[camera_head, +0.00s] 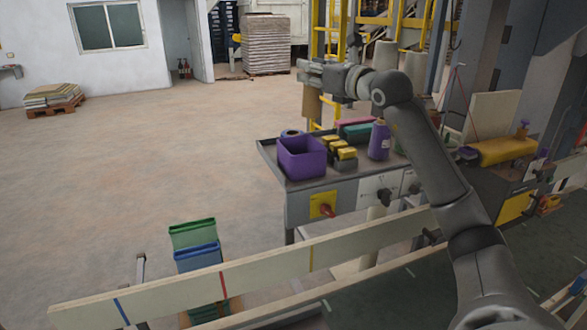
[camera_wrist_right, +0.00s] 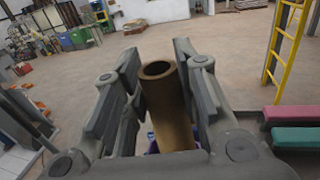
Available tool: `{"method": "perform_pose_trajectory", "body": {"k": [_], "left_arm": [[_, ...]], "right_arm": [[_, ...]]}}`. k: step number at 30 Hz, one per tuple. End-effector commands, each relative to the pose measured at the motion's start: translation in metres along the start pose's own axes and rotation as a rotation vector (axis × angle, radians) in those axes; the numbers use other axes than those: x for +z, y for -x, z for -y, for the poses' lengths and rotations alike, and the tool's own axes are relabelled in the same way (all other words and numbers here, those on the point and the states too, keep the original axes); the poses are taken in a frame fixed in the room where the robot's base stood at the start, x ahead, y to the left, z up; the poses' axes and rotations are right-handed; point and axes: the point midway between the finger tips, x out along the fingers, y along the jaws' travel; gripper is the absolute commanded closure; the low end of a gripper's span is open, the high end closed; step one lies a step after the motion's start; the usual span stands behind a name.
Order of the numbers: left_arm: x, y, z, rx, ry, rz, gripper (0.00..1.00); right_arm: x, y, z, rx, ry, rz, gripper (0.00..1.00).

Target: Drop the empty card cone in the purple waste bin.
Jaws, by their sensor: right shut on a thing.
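The card cone is a brown hollow tube; in the right wrist view the cone (camera_wrist_right: 170,105) stands between my fingers with its open round end up. In the head view the cone (camera_head: 312,103) hangs below my right gripper (camera_head: 308,72), which is shut on it. The purple bin (camera_head: 302,163) is an open box on the left end of the grey workbench. The cone is above and behind the bin's rim in the head view, apart from it. A little purple shows behind the cone in the wrist view. My left gripper is out of view.
Yellow-topped blocks (camera_head: 343,154) and a purple bottle (camera_head: 379,140) stand right of the bin on the workbench (camera_head: 320,185). Pink and green blocks lie behind. A yellow ladder (camera_head: 318,115) rises behind the bench. Green and blue bins (camera_head: 196,257) stand at the lower left. Open floor lies left.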

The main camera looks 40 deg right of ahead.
Motion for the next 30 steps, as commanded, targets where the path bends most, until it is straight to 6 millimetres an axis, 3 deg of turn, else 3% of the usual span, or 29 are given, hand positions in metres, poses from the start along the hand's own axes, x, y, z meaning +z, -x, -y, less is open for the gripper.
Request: {"method": "perform_pose_trajectory", "body": {"k": [8,20,30], "left_arm": [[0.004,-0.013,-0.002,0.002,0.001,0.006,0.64],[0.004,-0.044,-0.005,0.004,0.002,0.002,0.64],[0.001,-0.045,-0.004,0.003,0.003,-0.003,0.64]], "right_arm": [[-0.016,0.0,0.0,0.001,0.0,-0.001,0.85],[-0.06,0.0,-0.001,0.002,0.0,-0.001,0.85],[-0.063,0.0,-0.001,0.001,0.0,0.001,0.85]]}}
